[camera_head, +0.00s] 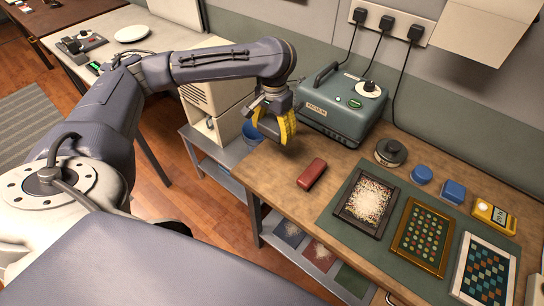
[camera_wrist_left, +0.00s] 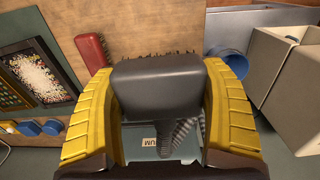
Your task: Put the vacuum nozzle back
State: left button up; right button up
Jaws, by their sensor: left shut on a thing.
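My left gripper (camera_head: 277,130) is above the wooden table near its left end, in front of the vacuum (camera_head: 340,108), a teal box with a handle and a knob. In the left wrist view its yellow fingers are closed on both sides of the dark grey vacuum nozzle (camera_wrist_left: 158,88), a wide block with a row of bristles. A ribbed hose (camera_wrist_left: 190,132) shows behind the nozzle, beside the vacuum's label. In the head view the nozzle is mostly hidden by the fingers. My right gripper is not in view.
A red brush (camera_head: 312,174) lies on the table right of my gripper. A tray of pale shreds (camera_head: 366,203) and patterned panels lie on a green mat. A blue bucket (camera_head: 252,131) and a beige box (camera_head: 213,90) stand left of the table. The wood around the brush is clear.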

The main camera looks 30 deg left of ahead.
aim_at(273, 163)
pick_arm(q)
notch_tip(273, 163, down, 14)
jog(key=shift+f, duration=0.15)
dwell(0.7)
jog(key=shift+f, duration=0.15)
jog(key=o, duration=1.1)
notch_tip(273, 163, up, 12)
jog(key=shift+r, duration=0.15)
